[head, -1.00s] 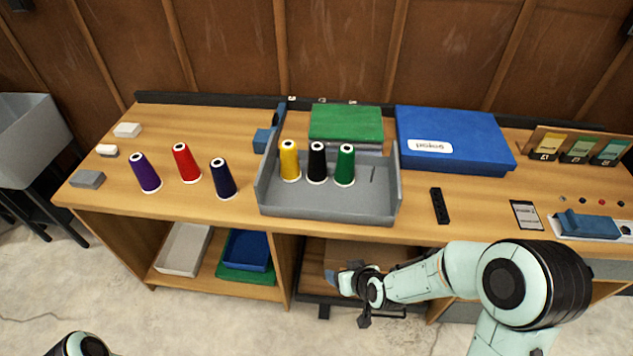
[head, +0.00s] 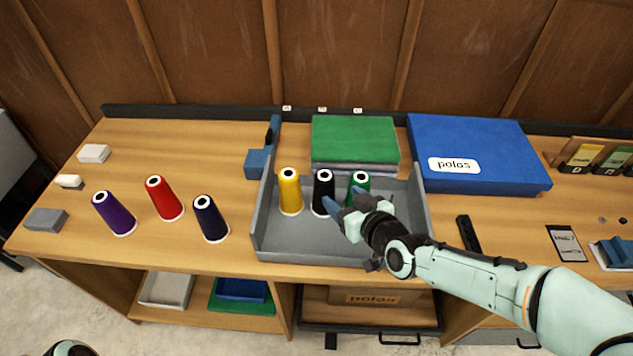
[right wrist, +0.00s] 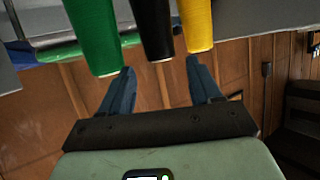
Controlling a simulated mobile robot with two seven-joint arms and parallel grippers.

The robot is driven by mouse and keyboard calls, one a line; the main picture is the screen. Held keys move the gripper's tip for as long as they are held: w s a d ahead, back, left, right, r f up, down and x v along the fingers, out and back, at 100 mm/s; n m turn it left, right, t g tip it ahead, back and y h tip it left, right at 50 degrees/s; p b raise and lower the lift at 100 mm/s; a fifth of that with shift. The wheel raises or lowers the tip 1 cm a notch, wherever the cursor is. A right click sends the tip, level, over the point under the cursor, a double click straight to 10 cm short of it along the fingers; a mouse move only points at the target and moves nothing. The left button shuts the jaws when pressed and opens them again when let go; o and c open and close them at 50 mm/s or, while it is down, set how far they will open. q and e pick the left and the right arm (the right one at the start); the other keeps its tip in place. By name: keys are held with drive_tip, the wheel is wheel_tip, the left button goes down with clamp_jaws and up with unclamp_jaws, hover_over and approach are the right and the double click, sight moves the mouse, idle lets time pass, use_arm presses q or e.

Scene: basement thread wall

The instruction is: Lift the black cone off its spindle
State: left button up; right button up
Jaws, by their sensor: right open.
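The black cone (head: 323,192) stands upright in the grey tray (head: 340,249), between the yellow cone (head: 290,192) and the green cone (head: 360,182). Its spindle is hidden under the thread. My right gripper (head: 336,203) is open and empty, at the front right of the black cone. In the right wrist view the black cone (right wrist: 152,30) lies ahead between the open blue fingers (right wrist: 160,65), with the green cone (right wrist: 92,35) at left and the yellow cone (right wrist: 196,25) at right. I cannot tell whether a finger touches a cone. My left gripper is not in view.
Purple (head: 114,213), red (head: 164,198) and navy (head: 211,218) cones stand on the bench left of the tray. A green box (head: 354,140) and a blue box (head: 474,150) lie behind. A black bar (head: 468,234) lies right of the tray.

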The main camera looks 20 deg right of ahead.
sight(329, 187)
drive_tip(key=x, duration=0.6)
drive_tip(key=shift+w+f+b, duration=0.2)
drive_tip(key=shift+b, duration=0.15)
drive_tip(key=x, duration=0.5)
drive_tip(key=shift+w+d+f+b, duration=0.1)
drive_tip(key=shift+w+b, duration=0.2)
drive_tip(key=shift+w, duration=0.05)
drive_tip(key=c, duration=0.8)
